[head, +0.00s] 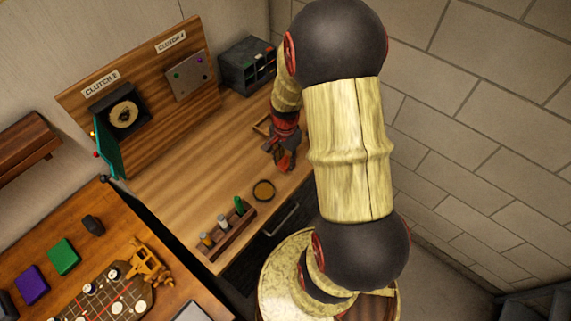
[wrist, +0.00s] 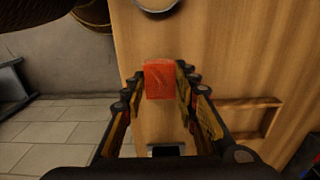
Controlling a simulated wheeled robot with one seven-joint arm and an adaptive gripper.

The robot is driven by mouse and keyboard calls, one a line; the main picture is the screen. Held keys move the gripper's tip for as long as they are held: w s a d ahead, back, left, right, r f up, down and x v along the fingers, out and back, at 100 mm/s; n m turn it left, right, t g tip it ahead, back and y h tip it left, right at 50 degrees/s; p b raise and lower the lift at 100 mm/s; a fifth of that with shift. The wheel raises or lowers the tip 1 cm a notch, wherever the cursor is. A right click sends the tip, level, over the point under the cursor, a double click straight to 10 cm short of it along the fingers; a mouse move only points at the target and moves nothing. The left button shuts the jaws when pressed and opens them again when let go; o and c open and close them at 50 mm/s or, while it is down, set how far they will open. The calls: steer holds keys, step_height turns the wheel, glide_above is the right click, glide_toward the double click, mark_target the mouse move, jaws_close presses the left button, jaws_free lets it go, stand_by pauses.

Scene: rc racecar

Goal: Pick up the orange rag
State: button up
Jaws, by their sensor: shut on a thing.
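The orange rag (wrist: 159,80) shows in the wrist view as a small red-orange block shape between the two fingertips of my gripper (wrist: 160,76). The fingers are closed on its left and right sides. In the head view my gripper (head: 283,152) points down over the right part of the wooden bench, with a bit of orange at its tips. My arm covers part of that area. I cannot tell whether the rag touches the bench top.
The wooden bench (head: 215,150) holds a round dish (head: 263,190), a rack with small bottles (head: 226,233) and a dark drawer box (head: 246,64). An upright panel (head: 150,85) stands behind. A wooden tray (wrist: 245,118) lies right of my gripper in the wrist view.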

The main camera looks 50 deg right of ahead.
steer(key=s+a+r+p, duration=0.1)
steer(key=s+a+r, duration=0.7)
steer(key=a, duration=0.3)
steer(key=shift+a+r+p, duration=0.25)
steer(key=shift+r+p, duration=0.05)
steer(key=shift+r, duration=0.5)
